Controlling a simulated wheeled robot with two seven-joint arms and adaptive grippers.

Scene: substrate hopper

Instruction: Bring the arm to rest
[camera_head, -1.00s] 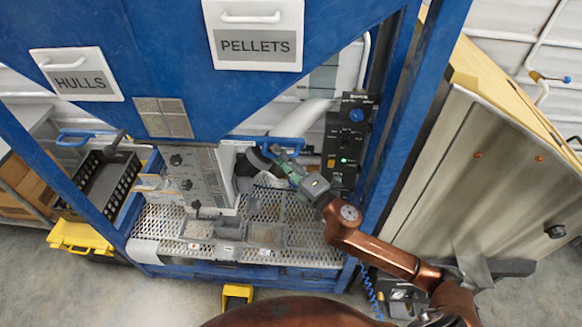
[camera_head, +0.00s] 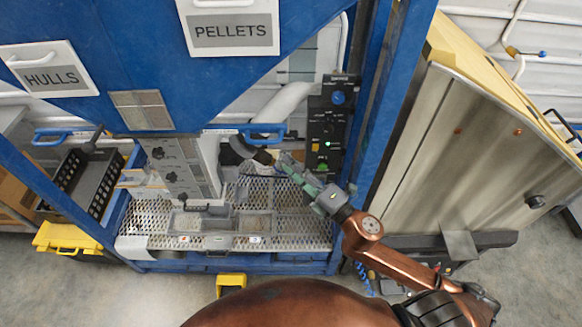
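My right arm comes in from the lower right, copper coloured, and its gripper (camera_head: 287,164) is in front of the hopper's lower opening, above the perforated metal shelf. The gripper's fingers are small and seen from above, so whether they are apart or closed is unclear. The black control panel (camera_head: 325,128) with a blue knob and a green light stands just beyond and to the right of the gripper, with a gap I cannot judge. My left gripper is not in view.
The blue hopper frame (camera_head: 381,125) rises close to the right arm. A steel-faced board (camera_head: 460,160) stands at the right. The perforated shelf (camera_head: 305,232) lies below the gripper. A black crate (camera_head: 82,180) and a yellow bin (camera_head: 70,238) are at the left. Floor shows at lower left.

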